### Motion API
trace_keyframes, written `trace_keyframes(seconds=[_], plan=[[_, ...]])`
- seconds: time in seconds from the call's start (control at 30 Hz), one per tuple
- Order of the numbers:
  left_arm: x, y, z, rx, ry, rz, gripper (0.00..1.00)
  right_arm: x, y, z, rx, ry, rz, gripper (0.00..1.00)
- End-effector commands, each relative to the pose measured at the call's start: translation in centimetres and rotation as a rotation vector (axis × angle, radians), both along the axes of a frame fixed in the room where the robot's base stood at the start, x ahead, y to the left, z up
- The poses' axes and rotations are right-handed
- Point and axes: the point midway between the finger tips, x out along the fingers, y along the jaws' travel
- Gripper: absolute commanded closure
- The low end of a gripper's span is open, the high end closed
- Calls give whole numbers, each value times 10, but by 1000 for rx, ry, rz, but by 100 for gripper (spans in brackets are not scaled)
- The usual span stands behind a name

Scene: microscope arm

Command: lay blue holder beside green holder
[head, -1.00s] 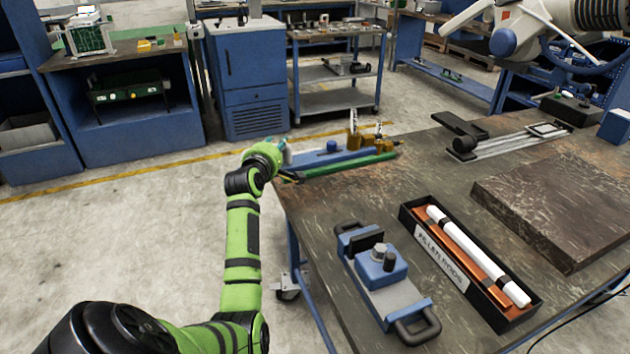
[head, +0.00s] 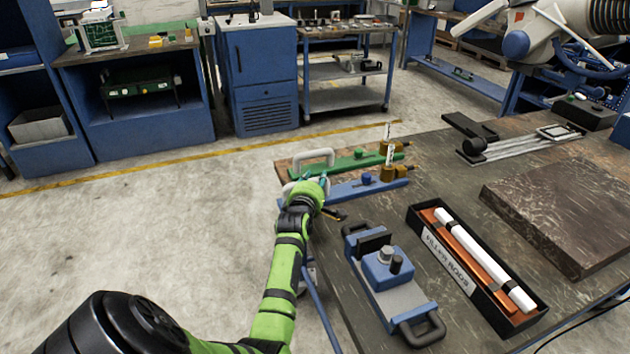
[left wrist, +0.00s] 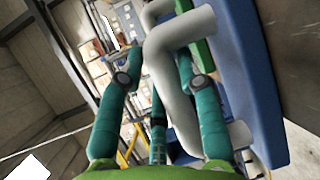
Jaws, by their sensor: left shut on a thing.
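The blue holder (head: 350,188) is a long blue bar with a blue knob and a brass-coloured block at its far end. It lies nearly parallel to the green holder (head: 345,163), on its near side. I cannot tell whether it touches the table. My left gripper (head: 312,184) is at its left end. In the left wrist view my left gripper (left wrist: 160,58) has its teal fingers around the holder's pale bent handle (left wrist: 163,85), beside the blue body (left wrist: 252,85). The green holder's own pale handle (head: 313,154) stands free. My right gripper is not in view.
On the table, a blue clamp-like fixture (head: 385,272) and a black filler rods box (head: 470,262) stand nearer. A dark slab (head: 565,210) lies at the right. A metal rail device (head: 515,140) lies farther back. Bare tabletop (head: 435,170) lies right of the holders.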

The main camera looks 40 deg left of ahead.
Motion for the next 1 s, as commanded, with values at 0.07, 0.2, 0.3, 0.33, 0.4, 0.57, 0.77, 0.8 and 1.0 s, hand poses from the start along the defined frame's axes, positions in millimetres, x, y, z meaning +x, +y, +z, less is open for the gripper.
trace_keyframes(seconds=[0.07, 0.2, 0.3, 0.33, 0.4, 0.57, 0.77, 0.8, 1.0], plan=[[1, 1, 6, 2, -16, 2, 100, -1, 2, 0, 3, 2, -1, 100], [1, 1, 6, 2, -15, 1, 100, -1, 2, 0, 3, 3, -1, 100], [0, 0, -2, -1, -1, -1, 61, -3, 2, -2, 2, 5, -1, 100], [0, 0, -1, -1, -1, -1, 49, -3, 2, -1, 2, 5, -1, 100], [0, 0, -1, -1, -1, -1, 41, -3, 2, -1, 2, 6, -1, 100], [0, 0, -1, 0, 0, 0, 41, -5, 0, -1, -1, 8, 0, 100], [-1, -1, 1, -1, -1, 0, 41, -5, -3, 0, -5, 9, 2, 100], [-3, -2, 1, -1, 0, -1, 41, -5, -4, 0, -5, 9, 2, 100], [-28, -17, 5, -2, 0, -1, 41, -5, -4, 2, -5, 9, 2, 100]])
